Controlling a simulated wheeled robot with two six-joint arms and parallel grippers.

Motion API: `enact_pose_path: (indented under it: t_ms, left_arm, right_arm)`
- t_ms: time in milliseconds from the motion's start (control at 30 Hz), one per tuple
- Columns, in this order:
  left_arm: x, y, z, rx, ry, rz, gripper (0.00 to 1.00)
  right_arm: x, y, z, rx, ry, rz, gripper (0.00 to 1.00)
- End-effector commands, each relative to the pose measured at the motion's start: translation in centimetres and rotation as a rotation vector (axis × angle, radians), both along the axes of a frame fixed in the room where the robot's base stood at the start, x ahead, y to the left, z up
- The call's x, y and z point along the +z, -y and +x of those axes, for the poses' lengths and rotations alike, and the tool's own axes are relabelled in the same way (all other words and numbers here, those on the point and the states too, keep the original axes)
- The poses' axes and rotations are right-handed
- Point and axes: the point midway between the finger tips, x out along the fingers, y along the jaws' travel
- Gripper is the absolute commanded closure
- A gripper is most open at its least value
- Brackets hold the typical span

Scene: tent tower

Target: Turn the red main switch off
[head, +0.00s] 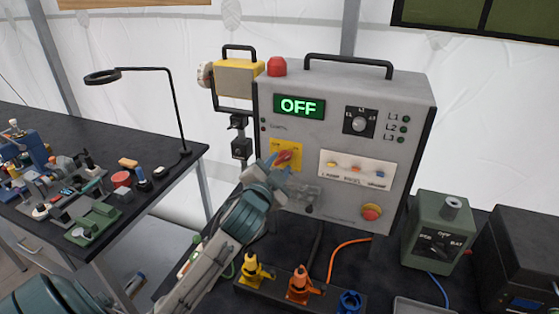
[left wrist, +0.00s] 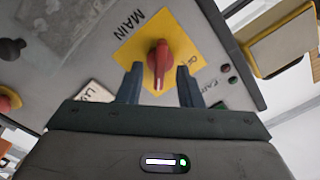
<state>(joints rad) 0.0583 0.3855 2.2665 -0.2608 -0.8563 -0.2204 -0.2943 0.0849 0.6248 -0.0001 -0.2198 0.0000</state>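The red main switch (head: 284,157) is a rotary handle on a yellow plate (head: 287,148) on the front of the grey control box (head: 345,105). The box's display (head: 299,106) reads OFF in green. My left gripper (head: 274,167) is at the switch, partly covering it in the head view. In the left wrist view the red switch (left wrist: 158,62) lies between the two fingers of my left gripper (left wrist: 157,84), with visible gaps on both sides. The fingers are apart and do not visibly touch the handle. My right gripper is not in view.
A red mushroom button (head: 371,211) and a selector knob (head: 359,123) are on the same panel. Yellow, orange and blue connectors (head: 299,284) stand in front below the box. A green box (head: 438,231) is at right. A cluttered bench (head: 95,180) is at left.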

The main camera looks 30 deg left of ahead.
Motion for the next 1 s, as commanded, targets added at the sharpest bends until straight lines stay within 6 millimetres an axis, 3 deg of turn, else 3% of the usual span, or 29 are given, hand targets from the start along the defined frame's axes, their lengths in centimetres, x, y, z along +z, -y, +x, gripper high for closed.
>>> enact_pose_path:
  t_ms: [400,600,1000]
  left_arm:
    - [-0.1,-0.2,1.0,0.000,0.000,0.000,0.67]
    - [-0.1,-0.2,1.0,0.000,0.000,0.000,1.00]
    - [-0.1,-0.2,1.0,0.000,0.012,-0.050,1.00]
  right_arm:
    - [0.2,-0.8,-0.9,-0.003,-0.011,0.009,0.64]
    - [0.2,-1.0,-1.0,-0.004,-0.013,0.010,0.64]
    - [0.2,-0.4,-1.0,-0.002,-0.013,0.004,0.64]
